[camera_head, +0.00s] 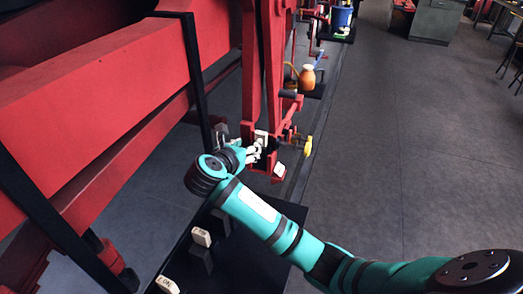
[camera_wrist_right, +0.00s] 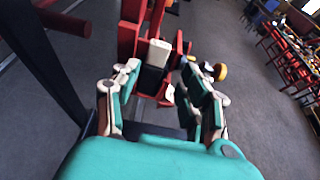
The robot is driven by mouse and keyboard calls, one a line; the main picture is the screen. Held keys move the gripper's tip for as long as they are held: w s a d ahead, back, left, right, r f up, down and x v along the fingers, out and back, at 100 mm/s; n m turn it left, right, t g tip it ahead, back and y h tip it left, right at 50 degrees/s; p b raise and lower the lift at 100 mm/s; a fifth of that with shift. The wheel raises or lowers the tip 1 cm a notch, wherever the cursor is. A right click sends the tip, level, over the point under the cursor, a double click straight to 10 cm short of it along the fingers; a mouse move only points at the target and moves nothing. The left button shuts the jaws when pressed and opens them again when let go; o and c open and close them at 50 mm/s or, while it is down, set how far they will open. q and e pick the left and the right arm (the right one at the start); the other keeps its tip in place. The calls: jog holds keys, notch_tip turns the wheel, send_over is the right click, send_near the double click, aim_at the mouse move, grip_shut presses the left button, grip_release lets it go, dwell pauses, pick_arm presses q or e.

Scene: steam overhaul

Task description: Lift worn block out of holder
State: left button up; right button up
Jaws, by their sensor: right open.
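The worn block appears to be the pale block (camera_wrist_right: 158,52) that stands in the red holder (camera_wrist_right: 129,40). It sits ahead of and between the spread fingers of my right gripper (camera_wrist_right: 160,78), which looks empty. In the head view my right gripper (camera_head: 254,151) is at the red holder (camera_head: 262,172), close to the pale block (camera_head: 261,136). The fingers partly cover the block there, and I cannot tell whether they touch it. My left gripper is not in view.
A black table (camera_head: 245,262) below my arm carries a pale block (camera_head: 201,237) on a dark stand and another lettered pale block (camera_head: 167,285). Large red beams (camera_head: 95,85) and a black post (camera_head: 196,75) stand at the left. Open grey floor (camera_head: 400,150) lies at the right.

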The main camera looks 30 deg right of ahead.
aim_at(260, 137)
jog(key=p+x, duration=0.1)
jog(key=x, duration=0.5)
jog(key=shift+f, duration=0.1)
jog(key=shift+w+d+f, duration=0.15)
jog(key=shift+w+d, duration=0.1)
jog(key=shift+d, duration=0.05)
jog(key=p+x, duration=0.1)
jog(key=x, duration=0.2)
jog(key=shift+w+d+f+p, duration=0.15)
jog(key=shift+f+p, duration=0.15)
jog(key=shift+p, duration=0.1)
jog(key=shift+w+d+f, duration=0.2)
jog(key=shift+d, duration=0.05)
jog(key=shift+w+f, duration=0.1)
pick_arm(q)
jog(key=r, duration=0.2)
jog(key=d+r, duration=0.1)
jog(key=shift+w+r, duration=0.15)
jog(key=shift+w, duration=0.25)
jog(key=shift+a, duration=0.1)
pick_arm(e)
grip_shut()
